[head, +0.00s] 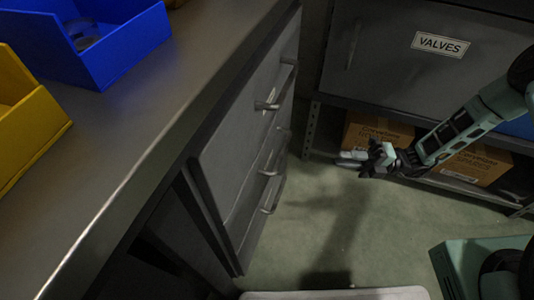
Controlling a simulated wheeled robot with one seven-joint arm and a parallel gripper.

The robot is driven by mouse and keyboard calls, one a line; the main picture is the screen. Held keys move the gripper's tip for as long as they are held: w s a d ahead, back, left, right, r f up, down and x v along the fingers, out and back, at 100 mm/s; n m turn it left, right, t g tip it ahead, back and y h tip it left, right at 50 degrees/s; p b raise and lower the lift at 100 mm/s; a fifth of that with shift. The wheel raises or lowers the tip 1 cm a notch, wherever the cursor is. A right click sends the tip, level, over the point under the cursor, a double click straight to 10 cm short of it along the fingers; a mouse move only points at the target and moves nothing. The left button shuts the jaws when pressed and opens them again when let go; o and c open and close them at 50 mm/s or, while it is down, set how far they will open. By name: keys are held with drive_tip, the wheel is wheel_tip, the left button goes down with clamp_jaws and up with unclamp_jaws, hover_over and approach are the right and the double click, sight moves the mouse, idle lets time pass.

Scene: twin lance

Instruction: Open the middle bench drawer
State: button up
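The bench's grey drawer stack (240,150) shows in the head view, left of centre, seen steeply from above. The middle drawer (250,190) has a metal bar handle (271,169); its front looks flush with the others, so it appears shut. The top drawer's handle (268,105) is above it and the bottom drawer's handle (270,207) below. My gripper (350,160) is to the right of the drawers, pointing left, apart from the handles. It looks empty, but its finger gap is too small to judge.
The metal benchtop (130,130) carries a blue bin (125,45) and a yellow bin (30,130). A shelf unit with a grey "VALVES" box (390,60) and cardboard boxes (375,130) stands behind my arm. Green floor (320,220) between drawers and gripper is clear.

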sight(283, 154)
drive_tip(key=a+r+b, duration=0.1)
drive_tip(key=a, duration=0.4)
drive_tip(key=a+r+b, duration=0.1)
drive_tip(key=a, duration=0.5)
drive_tip(key=s+a+r+b, duration=0.1)
drive_tip(key=a, duration=0.5)
drive_tip(key=shift+d, duration=0.15)
clamp_jaws()
